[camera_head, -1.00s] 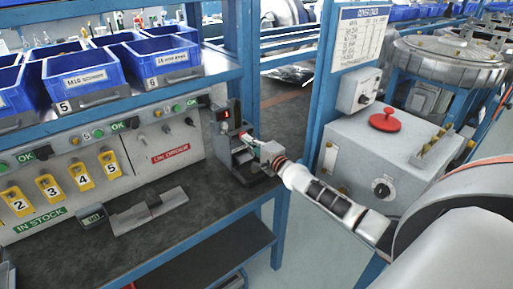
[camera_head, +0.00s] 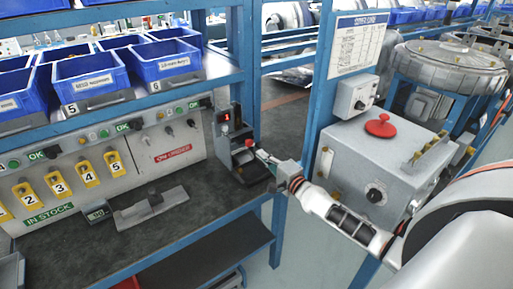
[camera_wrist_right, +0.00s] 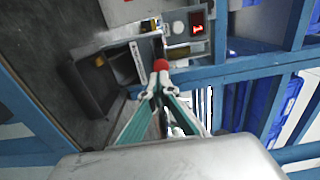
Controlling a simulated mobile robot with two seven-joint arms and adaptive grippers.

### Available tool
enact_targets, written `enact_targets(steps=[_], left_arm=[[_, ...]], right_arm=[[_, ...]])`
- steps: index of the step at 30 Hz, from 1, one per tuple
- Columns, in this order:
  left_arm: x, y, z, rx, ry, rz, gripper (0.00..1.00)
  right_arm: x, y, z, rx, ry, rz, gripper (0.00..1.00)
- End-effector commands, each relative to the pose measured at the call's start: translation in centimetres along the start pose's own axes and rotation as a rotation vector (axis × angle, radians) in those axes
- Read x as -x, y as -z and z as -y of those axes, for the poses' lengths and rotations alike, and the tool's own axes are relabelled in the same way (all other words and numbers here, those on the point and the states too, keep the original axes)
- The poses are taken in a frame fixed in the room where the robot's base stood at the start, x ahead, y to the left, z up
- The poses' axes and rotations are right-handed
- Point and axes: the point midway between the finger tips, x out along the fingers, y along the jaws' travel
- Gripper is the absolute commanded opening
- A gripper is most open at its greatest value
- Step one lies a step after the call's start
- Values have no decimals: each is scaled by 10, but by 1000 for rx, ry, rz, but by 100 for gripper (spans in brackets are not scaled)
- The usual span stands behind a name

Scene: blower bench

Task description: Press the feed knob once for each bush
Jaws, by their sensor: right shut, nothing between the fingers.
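The feed device (camera_head: 226,148) is a dark unit at the right end of the bench, with a lit red display (camera_head: 226,119). Its red knob (camera_head: 249,143) shows just beyond my right gripper (camera_head: 262,156). In the right wrist view the red knob (camera_wrist_right: 160,64) lies right ahead of the fingertips (camera_wrist_right: 158,82); whether they touch is unclear. The display (camera_wrist_right: 197,24) there seems to read 1. My right gripper is shut and empty. My left gripper is in neither view. I cannot make out any bush.
A grey metal fixture (camera_head: 150,207) lies on the bench, beside a small digital readout (camera_head: 97,212). Yellow numbered tags (camera_head: 87,174) hang on the back panel below blue bins (camera_head: 90,78). A blue post (camera_head: 325,90) and a grey box with a red knob (camera_head: 381,126) stand to the right.

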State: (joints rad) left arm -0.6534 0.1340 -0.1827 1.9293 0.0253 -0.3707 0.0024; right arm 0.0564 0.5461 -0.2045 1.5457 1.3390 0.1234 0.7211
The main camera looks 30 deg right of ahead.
Motion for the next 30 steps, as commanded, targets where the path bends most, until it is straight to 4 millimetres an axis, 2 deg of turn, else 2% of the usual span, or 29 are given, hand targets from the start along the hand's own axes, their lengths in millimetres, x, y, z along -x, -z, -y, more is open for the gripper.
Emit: enact_targets(steps=[3, 9, 30], left_arm=[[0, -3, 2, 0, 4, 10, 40], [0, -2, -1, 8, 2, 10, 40], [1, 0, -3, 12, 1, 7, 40]], right_arm=[[18, 1, 0, 0, -2, -1, 0], [34, 1, 0, 1, 0, -1, 0], [36, 1, 0, 1, 0, -1, 0]])
